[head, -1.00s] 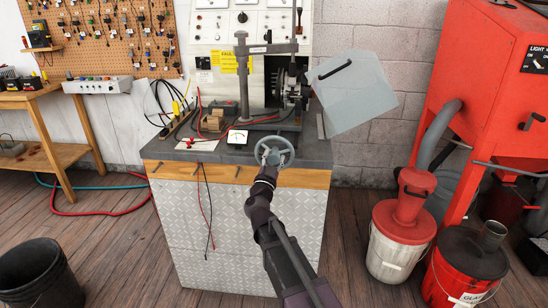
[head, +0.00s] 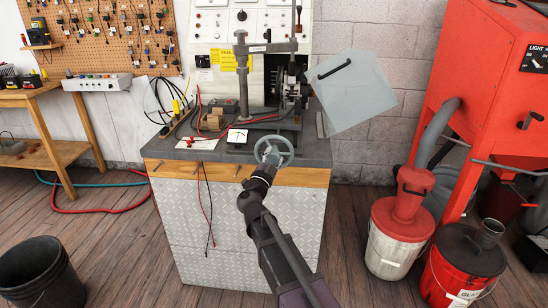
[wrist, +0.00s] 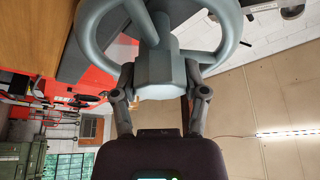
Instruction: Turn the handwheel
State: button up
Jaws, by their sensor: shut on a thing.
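The grey spoked handwheel (head: 289,155) is at the front edge of the test bench, above the wooden drawer strip. In the wrist view its rim (wrist: 84,40) and thick hub (wrist: 160,68) fill the top of the picture. My gripper (head: 267,165) reaches up to the wheel from below and in front. In the wrist view my gripper (wrist: 160,92) has one finger on each side of the hub and is shut on it. The fingertips press against the hub's sides. The wheel's shaft behind the hub is mostly hidden.
The bench (head: 165,150) carries a press-like stand (head: 242,75), a small meter (head: 237,137) and wires. A clear tilted shield (head: 352,90) hangs at its right. A red cabinet (head: 480,90) and buckets stand to the right. A black bucket (head: 40,275) is at lower left.

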jog(key=o, duration=1.1)
jog(key=shift+o, duration=0.2)
jog(key=shift+n, duration=0.5)
